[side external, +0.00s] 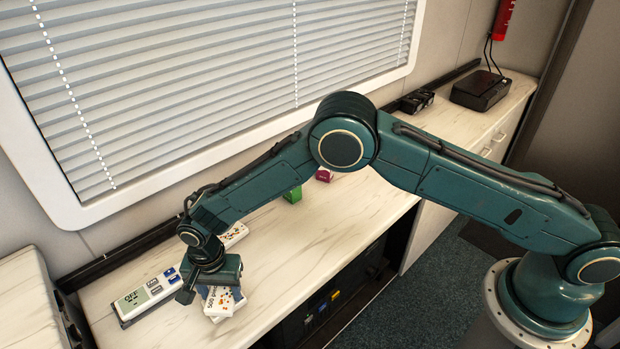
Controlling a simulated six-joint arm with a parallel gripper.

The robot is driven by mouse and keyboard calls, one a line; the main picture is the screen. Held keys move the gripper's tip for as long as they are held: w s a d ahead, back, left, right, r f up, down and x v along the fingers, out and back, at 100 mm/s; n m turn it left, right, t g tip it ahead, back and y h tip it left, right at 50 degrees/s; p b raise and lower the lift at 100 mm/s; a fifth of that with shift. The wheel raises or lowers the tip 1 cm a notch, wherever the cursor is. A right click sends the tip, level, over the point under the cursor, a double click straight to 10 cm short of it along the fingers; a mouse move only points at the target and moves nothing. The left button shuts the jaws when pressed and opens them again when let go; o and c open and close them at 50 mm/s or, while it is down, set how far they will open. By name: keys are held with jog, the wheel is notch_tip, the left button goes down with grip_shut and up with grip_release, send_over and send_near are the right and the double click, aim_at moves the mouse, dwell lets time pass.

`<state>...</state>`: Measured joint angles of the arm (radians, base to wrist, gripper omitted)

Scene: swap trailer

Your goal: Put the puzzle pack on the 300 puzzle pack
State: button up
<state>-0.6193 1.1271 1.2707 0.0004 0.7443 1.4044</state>
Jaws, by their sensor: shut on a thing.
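My gripper (211,287) is low over the near left part of the counter, pointing down. It is shut on a white puzzle pack (222,303) with coloured spots and dark print, partly hidden by the jaws. White edges show just under the pack; I cannot tell whether they belong to a second pack beneath it or whether it touches anything. Another white pack with coloured spots (234,235) lies behind my wrist, partly covered by the arm. I cannot read a 300 on either pack.
A white device with a display reading OFF (146,292) lies left of my gripper. A green block (293,195) and a magenta block (324,175) stand farther back on the counter (300,250). A black box (480,90) is at the far right end. The counter's front edge is near my gripper.

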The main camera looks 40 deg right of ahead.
aim_at(221, 293)
jog(key=shift+f, duration=0.1)
jog(key=o, duration=1)
notch_tip(221, 293, up, 12)
jog(key=shift+r, duration=0.2)
dwell(0.6)
